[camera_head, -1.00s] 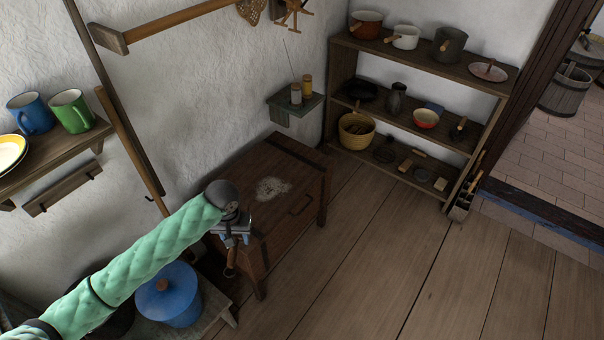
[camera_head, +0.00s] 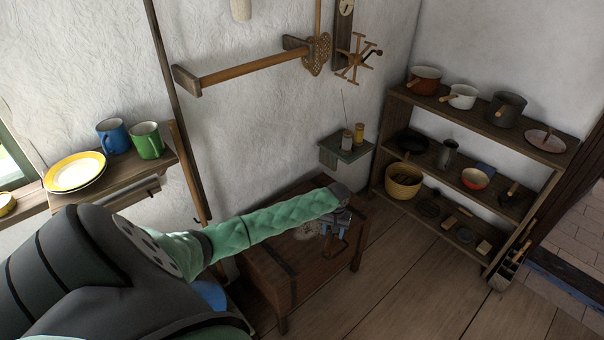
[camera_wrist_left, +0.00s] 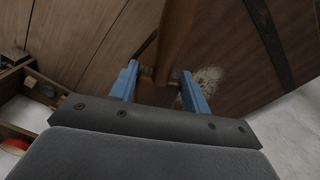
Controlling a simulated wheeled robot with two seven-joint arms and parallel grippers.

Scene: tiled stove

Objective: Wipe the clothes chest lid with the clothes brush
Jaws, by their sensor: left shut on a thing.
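The wooden clothes chest stands against the wall, and its lid (camera_head: 288,247) has a pale dusty patch (camera_head: 306,231), partly hidden by my left arm. The patch also shows in the left wrist view (camera_wrist_left: 208,82). My left gripper (camera_head: 336,226) is over the right front part of the lid. It is shut on the clothes brush, whose brown handle (camera_wrist_left: 174,38) runs between the blue fingers in the left wrist view. In the head view the brush (camera_head: 338,249) shows small below the fingers. Whether it touches the lid I cannot tell. My right gripper is not in view.
A small wall shelf (camera_head: 345,153) with two jars hangs behind the chest. A shelf unit (camera_head: 392,140) with pots and a basket (camera_head: 403,181) stands to the right. Mugs and plates sit on a wall shelf (camera_head: 170,165) at left. The floor (camera_head: 400,290) in front is clear.

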